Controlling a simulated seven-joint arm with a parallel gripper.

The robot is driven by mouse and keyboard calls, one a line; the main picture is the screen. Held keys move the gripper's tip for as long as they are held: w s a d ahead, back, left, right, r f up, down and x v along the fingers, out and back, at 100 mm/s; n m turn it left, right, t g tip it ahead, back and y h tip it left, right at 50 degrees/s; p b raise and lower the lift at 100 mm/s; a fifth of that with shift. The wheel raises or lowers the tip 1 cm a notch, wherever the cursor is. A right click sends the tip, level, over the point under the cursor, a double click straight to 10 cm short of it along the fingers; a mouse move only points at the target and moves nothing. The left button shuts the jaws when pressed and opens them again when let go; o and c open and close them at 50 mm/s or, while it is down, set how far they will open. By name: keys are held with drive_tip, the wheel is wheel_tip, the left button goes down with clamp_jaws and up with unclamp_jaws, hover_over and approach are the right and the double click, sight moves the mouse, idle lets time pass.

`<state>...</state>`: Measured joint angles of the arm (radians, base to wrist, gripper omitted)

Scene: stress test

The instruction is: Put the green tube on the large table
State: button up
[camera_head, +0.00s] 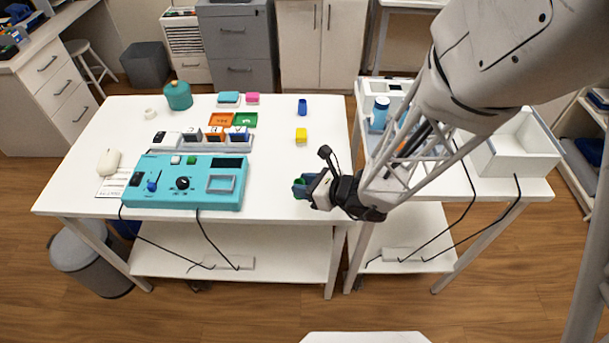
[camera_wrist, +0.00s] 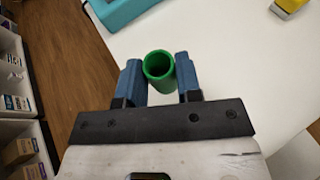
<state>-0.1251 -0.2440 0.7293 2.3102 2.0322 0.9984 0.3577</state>
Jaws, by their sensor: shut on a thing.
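The green tube (camera_wrist: 158,66) is held between the two blue fingers of my gripper (camera_wrist: 159,84) in the wrist view, its open end facing the camera. In the head view my gripper (camera_head: 303,187) is over the right front part of the large white table (camera_head: 270,175), near its front edge. Only a bit of green shows between the fingers there. I cannot tell whether the tube touches the tabletop.
A turquoise control box (camera_head: 187,182) stands left of my gripper. A yellow block (camera_head: 301,135) and a blue piece (camera_head: 302,107) stand behind it. A smaller table with a white open box (camera_head: 515,160) stands to the right. The tabletop around my gripper is clear.

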drive_tip(key=shift+w, duration=0.1)
idle(0.3)
drive_tip(key=shift+f, duration=1.75)
drive_tip(key=shift+f, duration=0.15)
drive_tip(key=o, duration=0.9)
drive_tip(key=shift+r, duration=0.2)
drive_tip(key=shift+v, duration=5.95)
